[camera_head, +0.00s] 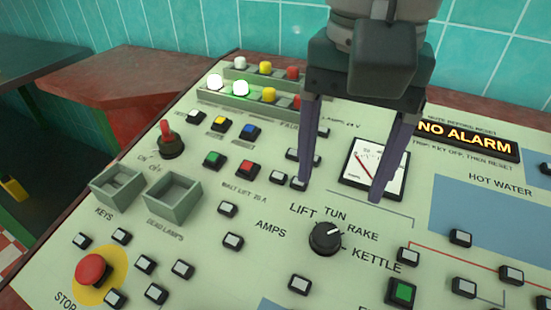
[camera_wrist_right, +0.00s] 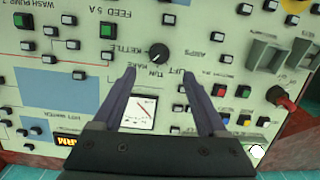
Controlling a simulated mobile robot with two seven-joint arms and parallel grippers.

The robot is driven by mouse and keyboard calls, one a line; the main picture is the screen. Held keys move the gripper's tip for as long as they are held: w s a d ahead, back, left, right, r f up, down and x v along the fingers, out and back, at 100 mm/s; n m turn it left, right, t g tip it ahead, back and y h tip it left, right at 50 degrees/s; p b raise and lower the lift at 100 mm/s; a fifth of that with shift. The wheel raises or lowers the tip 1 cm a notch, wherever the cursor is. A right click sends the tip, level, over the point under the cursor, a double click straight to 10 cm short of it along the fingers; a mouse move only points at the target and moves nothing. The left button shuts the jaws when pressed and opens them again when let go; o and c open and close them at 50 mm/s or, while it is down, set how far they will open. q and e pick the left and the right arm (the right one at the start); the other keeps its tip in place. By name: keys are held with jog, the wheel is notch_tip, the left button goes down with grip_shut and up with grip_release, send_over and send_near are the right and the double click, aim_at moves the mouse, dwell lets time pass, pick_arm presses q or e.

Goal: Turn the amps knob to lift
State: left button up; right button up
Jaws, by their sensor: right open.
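The amps knob (camera_head: 325,238) is a round black dial with a white pointer line, on the pale green panel. Its pointer is turned to the upper right in the head view, towards RAKE. LIFT is printed to its upper left, TUN above, KETTLE to its lower right. The knob also shows in the right wrist view (camera_wrist_right: 159,54), just beyond the fingertips. My right gripper (camera_head: 340,192) is open and empty, its two purple fingers apart above the panel, short of the knob. It also shows in the right wrist view (camera_wrist_right: 158,74). My left gripper is not in view.
A dial meter (camera_head: 375,168) lies behind the right finger. Several small push buttons surround the knob, with a green button (camera_head: 402,292) at lower right. A red stop button (camera_head: 91,270), two grey trays and a red-tipped switch (camera_head: 168,140) stand up at left. An alarm display (camera_head: 465,138) is at right.

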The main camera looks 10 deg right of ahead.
aim_at(327, 233)
pick_arm(q)
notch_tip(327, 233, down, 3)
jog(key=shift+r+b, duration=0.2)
jog(key=shift+b, duration=0.8)
pick_arm(e)
notch_tip(327, 233, down, 10)
jog(key=shift+w+d+f, duration=0.1)
jog(key=shift+w, duration=0.05)
jog(key=shift+c, duration=0.2)
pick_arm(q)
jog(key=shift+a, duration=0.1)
pick_arm(e)
grip_shut()
